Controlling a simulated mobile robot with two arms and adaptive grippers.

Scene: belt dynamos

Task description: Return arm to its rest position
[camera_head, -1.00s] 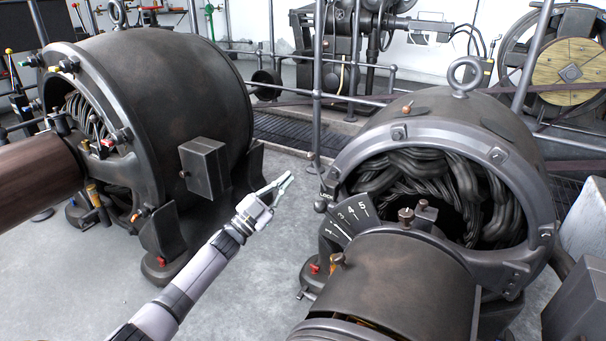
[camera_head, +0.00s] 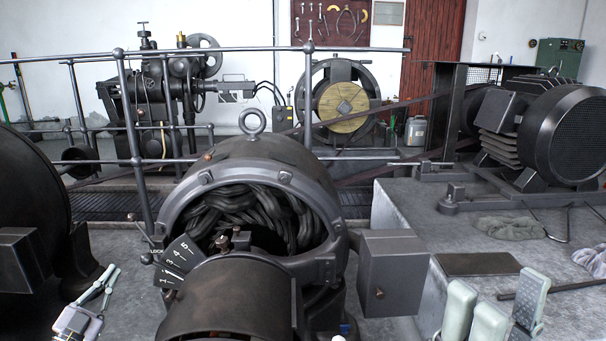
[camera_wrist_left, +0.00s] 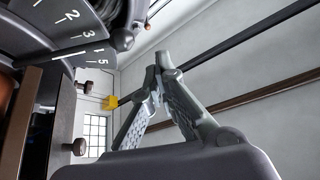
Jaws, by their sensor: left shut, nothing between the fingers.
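My left gripper (camera_head: 113,270) is at the lower left of the head view, its pale fingers pointing up and right. It is shut and empty, left of the middle dynamo (camera_head: 325,200) and apart from its numbered dial (camera_head: 178,262). In the left wrist view, the fingertips (camera_wrist_left: 157,76) meet with nothing between them, and the dial (camera_wrist_left: 72,22) shows at upper left. My right gripper (camera_head: 498,283) is at the lower right edge of the head view. Its pale green fingers stand apart with no object visible between them. Its base is cut off.
A second dynamo (camera_head: 30,195) is at the left edge. A grey box (camera_head: 393,275) juts from the middle dynamo's right side. A concrete plinth (camera_head: 410,205) carries a motor (camera_head: 565,135) and grey rags (camera_head: 510,228). Railings (camera_head: 130,130) stand behind.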

